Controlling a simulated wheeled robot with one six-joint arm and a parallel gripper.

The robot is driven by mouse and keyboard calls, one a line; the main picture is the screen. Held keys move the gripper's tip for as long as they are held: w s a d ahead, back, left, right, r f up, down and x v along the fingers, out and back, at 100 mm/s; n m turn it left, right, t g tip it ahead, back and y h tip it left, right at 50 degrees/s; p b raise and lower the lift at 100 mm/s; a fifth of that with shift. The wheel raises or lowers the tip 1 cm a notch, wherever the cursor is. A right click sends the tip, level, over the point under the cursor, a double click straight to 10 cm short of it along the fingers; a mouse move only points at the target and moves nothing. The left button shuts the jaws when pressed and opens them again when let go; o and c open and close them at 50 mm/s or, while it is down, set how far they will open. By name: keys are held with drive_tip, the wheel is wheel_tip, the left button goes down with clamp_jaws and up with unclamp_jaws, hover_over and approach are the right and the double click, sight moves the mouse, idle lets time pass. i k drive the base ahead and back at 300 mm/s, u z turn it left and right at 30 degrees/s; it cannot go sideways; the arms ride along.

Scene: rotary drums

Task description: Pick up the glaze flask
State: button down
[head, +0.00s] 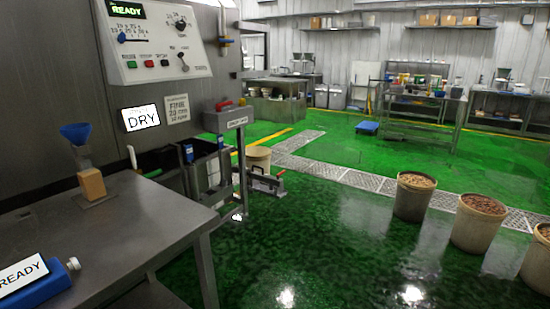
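No thing in the head view is clearly marked as the glaze flask. A blue object (45,287) with a white face reading READY and a white knob or cap at its right end lies on the grey metal table (130,225), cut off by the lower left edge. I cannot tell whether it is a flask. A blue funnel-shaped piece (75,133) stands above a tan block (92,184) at the table's back. Two blue-topped items (188,153) (220,143) sit by a metal stand beyond the table. My gripper is not in view.
Several filled buckets (414,200) stand on the green floor at right. The floor (300,240) between table and buckets is open. Shelves and benches line the back.

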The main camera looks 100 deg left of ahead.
sight(91, 182)
drive_tip(key=u, duration=2.85)
drive_tip(key=i, duration=2.85)
drive_tip(key=u, duration=1.4)
